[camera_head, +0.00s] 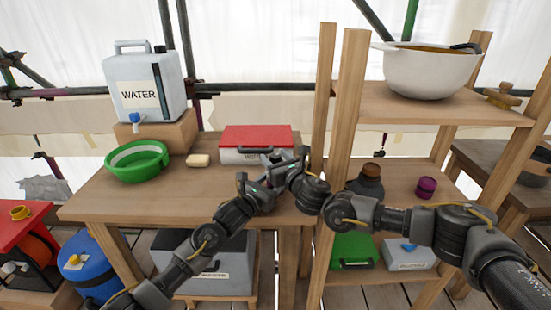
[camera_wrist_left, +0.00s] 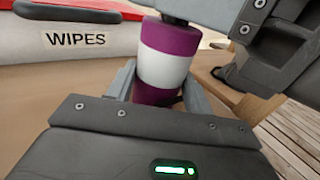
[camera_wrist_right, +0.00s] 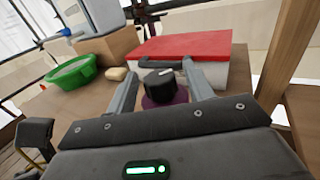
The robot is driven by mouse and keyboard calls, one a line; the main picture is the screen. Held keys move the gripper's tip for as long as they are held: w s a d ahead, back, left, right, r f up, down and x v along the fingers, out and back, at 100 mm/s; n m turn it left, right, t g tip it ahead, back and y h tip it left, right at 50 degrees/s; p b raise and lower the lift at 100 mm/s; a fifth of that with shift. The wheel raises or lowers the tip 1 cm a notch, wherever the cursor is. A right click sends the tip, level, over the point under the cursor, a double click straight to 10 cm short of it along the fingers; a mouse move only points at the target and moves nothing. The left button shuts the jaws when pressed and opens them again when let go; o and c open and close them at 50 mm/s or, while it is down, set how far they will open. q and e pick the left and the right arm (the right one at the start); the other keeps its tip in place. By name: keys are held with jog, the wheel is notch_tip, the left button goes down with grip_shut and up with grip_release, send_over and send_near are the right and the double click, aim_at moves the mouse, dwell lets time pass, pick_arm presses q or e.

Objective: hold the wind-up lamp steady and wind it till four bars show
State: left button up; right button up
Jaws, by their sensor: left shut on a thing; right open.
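The wind-up lamp (camera_wrist_left: 167,68) is a purple cylinder with a white band, standing upright at the table's front. My left gripper (camera_wrist_left: 160,88) is shut around its body. In the right wrist view the lamp's black knob (camera_wrist_right: 159,83), with a pale mark, sits on a purple top (camera_wrist_right: 165,101). My right gripper (camera_wrist_right: 160,76) is open, its fingers either side of the knob with gaps visible. In the head view my left gripper (camera_head: 258,187) and right gripper (camera_head: 291,165) meet at the lamp and hide most of it. No charge bars on the lamp can be seen.
A red-lidded wipes box (camera_head: 256,138) stands just behind the lamp. A green basin (camera_head: 137,173), soap (camera_head: 198,160) and a water container (camera_head: 128,75) are to the left. A wooden shelf post (camera_head: 352,90) stands close on the right. The table's front left is clear.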

jog(key=shift+w+a, duration=0.1)
jog(key=shift+w, duration=0.05)
jog(key=c, duration=1)
jog(key=shift+o, duration=0.2)
jog(key=shift+h, duration=0.3)
jog(key=m+t+h, duration=0.1)
jog(key=m+h, duration=0.1)
jog(key=shift+a+h, duration=0.1)
jog(key=shift+h, duration=0.2)
jog(key=shift+m+t+h, duration=0.5)
jog(key=shift+m+h, duration=1.6)
jog(key=shift+h, duration=1)
